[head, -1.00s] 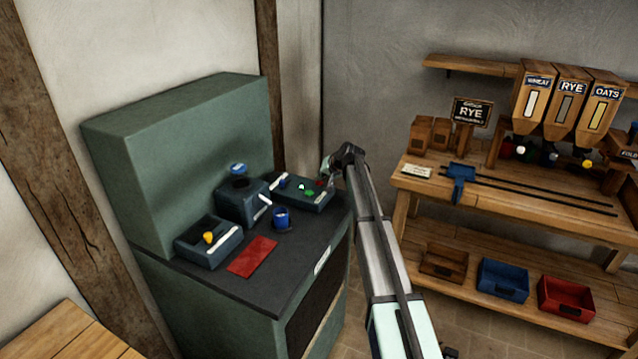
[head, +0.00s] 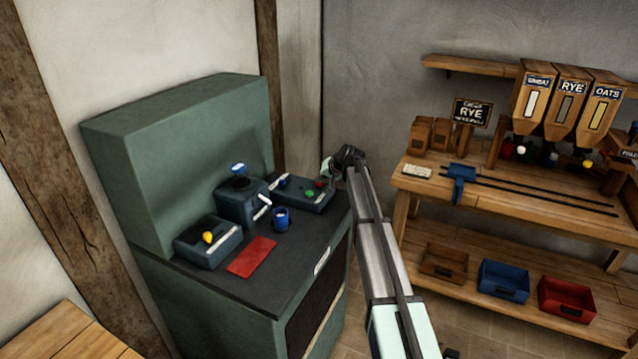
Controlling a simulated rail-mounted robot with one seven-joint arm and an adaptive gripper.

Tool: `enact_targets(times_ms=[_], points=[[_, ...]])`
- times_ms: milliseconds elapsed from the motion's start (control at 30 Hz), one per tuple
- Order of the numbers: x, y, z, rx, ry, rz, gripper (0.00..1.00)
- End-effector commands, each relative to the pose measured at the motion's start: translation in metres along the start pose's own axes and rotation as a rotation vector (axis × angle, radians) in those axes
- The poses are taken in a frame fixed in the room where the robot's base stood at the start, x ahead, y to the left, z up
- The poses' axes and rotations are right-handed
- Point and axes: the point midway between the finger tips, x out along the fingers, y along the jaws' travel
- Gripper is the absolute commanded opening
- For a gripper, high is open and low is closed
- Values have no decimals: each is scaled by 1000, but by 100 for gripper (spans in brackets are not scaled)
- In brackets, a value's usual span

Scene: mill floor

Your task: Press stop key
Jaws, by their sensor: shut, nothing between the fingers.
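A dark control box (head: 318,202) sits at the back right of the green cabinet's dark top. No lettering on the keys is readable, and the red one looks like the stop key. My gripper (head: 327,166) is shut and empty, small in view, at the end of my arm. It appears just above and behind the red key, apart from it. My wrist hides part of the gripper.
A wooden bench (head: 520,210) with grain hoppers stands right of my arm.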

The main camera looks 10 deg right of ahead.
Motion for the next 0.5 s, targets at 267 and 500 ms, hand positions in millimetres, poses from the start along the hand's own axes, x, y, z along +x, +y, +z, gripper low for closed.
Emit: enact_targets(times_ms=[267, 500], points=[[-5, -4, -4, 0, -1, 0, 0], [-12, -9, -9, -1, -1, 0, 0]])
